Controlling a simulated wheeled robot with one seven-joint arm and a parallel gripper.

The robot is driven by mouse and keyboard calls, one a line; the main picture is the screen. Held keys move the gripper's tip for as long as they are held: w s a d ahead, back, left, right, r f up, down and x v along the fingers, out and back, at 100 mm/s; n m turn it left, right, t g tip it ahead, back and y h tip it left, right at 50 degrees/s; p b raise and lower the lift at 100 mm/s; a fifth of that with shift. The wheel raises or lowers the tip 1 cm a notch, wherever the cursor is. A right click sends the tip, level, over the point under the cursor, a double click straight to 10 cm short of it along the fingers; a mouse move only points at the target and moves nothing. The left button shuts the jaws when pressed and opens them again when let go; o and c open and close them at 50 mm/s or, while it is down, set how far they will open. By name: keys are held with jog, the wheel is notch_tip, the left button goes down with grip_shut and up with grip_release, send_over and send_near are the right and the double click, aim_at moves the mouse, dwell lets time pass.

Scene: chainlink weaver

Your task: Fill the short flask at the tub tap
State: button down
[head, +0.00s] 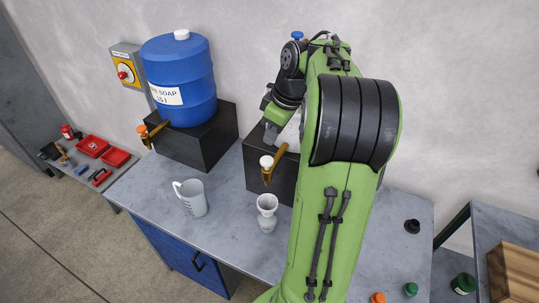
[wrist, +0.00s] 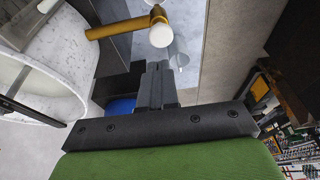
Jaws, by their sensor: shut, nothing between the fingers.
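The short flask (head: 267,214), pale and clear with a flared neck, stands upright on the bench in front of the middle tap. The brass tap (head: 277,165) has a white knob (head: 266,161); both show in the wrist view, the tap (wrist: 118,28) and the knob (wrist: 161,35). A white tub (wrist: 62,55) sits beside the tap, mostly hidden behind my arm in the head view. My gripper (head: 269,139) is shut and empty, just above and behind the knob, apparently not touching it.
A blue soap drum (head: 180,75) with an orange-knobbed tap (head: 147,131) stands on a black block at left. A clear jug (head: 192,198) stands left of the flask. Orange (head: 378,298) and green (head: 410,289) caps lie at the front right. Bare bench lies between the jug and flask.

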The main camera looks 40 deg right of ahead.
aim_at(269, 160)
jog(key=x, duration=0.2)
jog(key=s+x, duration=0.1)
jog(key=x, duration=0.2)
jog(key=shift+d+f, duration=0.15)
jog(key=shift+f, duration=0.25)
notch_tip(269, 160, down, 2)
jog(key=shift+b, duration=1.1)
jog(key=shift+s, duration=0.2)
jog(key=shift+f, duration=0.1)
jog(key=p+v, duration=0.5)
jog(key=v, duration=1.1)
jog(key=shift+w+r, duration=0.2)
jog(key=shift+r, duration=0.05)
